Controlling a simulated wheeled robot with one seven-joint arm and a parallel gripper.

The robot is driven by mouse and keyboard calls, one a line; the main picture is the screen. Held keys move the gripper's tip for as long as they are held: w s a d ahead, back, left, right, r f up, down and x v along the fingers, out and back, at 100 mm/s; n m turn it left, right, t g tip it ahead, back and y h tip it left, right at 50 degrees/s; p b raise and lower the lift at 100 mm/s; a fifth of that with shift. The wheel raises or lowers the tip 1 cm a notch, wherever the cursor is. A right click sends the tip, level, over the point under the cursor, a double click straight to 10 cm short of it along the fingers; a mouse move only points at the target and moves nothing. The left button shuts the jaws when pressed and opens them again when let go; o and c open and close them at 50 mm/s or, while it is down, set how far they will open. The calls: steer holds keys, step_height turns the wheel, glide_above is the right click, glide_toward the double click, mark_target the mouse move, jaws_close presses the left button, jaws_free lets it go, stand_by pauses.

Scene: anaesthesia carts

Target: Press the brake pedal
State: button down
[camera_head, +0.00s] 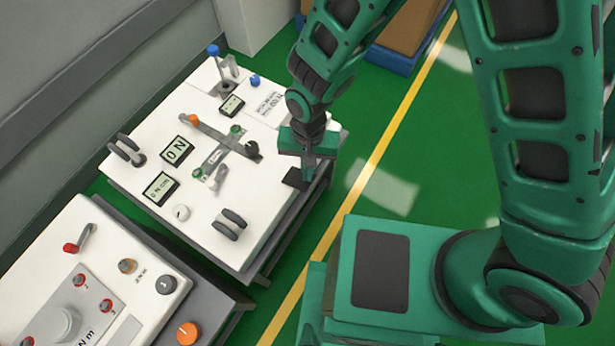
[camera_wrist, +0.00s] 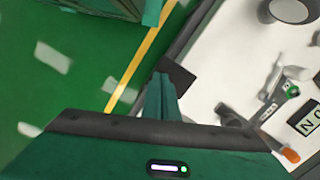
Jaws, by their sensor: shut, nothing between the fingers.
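The brake pedal appears to be a dark flat plate (camera_head: 294,180) at the right edge of the white cart top (camera_head: 262,205). In the wrist view the dark plate (camera_wrist: 179,76) lies just beyond my fingertips, slightly to their right. My gripper (camera_head: 309,174) points down beside the plate, its fingers together and empty. In the wrist view my gripper (camera_wrist: 161,80) covers part of the plate's near side. I cannot tell whether the fingertips touch the plate.
The cart top carries display panels (camera_head: 176,150), an orange-ended lever (camera_head: 194,120), dark paired handles (camera_head: 229,223) and a blue-knobbed lever (camera_head: 213,51). A second cart (camera_head: 85,235) stands at lower left. Green floor with a yellow line (camera_head: 385,140) is clear on the right.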

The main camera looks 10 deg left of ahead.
steer(key=shift+f, duration=0.1)
steer(key=shift+f, duration=1.6)
steer(key=w, duration=0.1)
steer(key=w+r, duration=0.1)
steer(key=w, duration=0.1)
steer(key=shift+a+r, duration=0.1)
step_height(320, 180, up, 11)
steer(key=w, duration=0.1)
steer(key=shift+w, duration=0.15)
